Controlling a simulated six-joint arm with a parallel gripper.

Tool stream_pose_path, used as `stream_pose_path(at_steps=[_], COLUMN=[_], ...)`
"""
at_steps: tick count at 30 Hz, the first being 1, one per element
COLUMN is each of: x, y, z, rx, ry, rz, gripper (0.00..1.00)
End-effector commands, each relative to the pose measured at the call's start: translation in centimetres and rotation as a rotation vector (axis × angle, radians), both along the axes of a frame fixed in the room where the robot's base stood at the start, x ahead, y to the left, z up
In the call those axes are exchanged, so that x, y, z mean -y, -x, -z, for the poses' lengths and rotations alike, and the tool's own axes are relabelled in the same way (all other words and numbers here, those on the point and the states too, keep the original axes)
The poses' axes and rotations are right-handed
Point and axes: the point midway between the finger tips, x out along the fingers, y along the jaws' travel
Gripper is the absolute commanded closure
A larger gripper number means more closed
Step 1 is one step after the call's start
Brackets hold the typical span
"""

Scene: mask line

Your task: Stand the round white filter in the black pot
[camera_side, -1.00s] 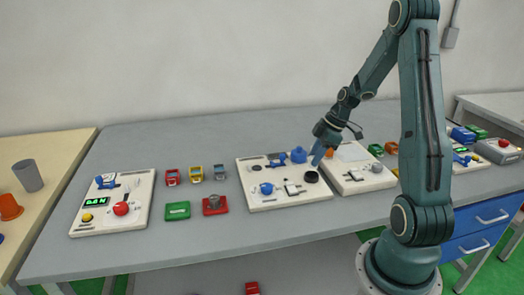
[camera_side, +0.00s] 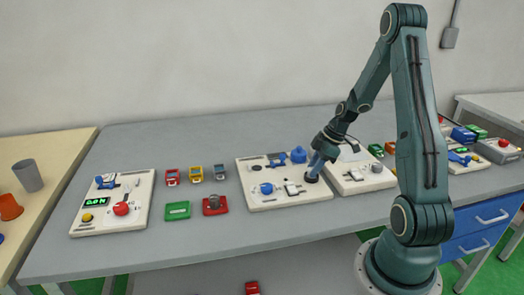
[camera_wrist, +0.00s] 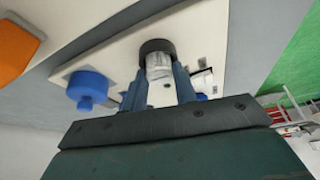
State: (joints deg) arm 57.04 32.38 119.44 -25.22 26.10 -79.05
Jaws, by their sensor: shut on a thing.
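The black pot (camera_side: 311,179) sits at the right front of the middle white board. In the wrist view the pot (camera_wrist: 157,46) shows as a dark ring just beyond my fingertips. My gripper (camera_side: 315,170) is low over the pot, pointing down. In the wrist view my gripper (camera_wrist: 160,80) has its blue fingers either side of a pale round piece, the white filter (camera_wrist: 158,66), and is shut on it. The filter's far end meets the pot's rim in the picture. I cannot tell how far it sits inside. In the side view the fingers hide the filter.
The middle white board (camera_side: 285,202) also bears a blue round-topped part (camera_side: 298,155) behind the pot and a small blue part (camera_side: 266,188) to its left. Another white board (camera_side: 358,181) lies close on the right. The table's front strip is clear.

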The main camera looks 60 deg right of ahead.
Motion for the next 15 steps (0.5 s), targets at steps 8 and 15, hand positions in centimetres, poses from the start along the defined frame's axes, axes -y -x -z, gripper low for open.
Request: stream_pose_path(at_steps=[8,15], x=[-0.01,0.00], y=[0.01,0.00], z=[0.14,0.07], rx=[0.000,0.000], ry=[0.000,0.000], rz=[0.000,0.000], gripper=[0.50,0.50])
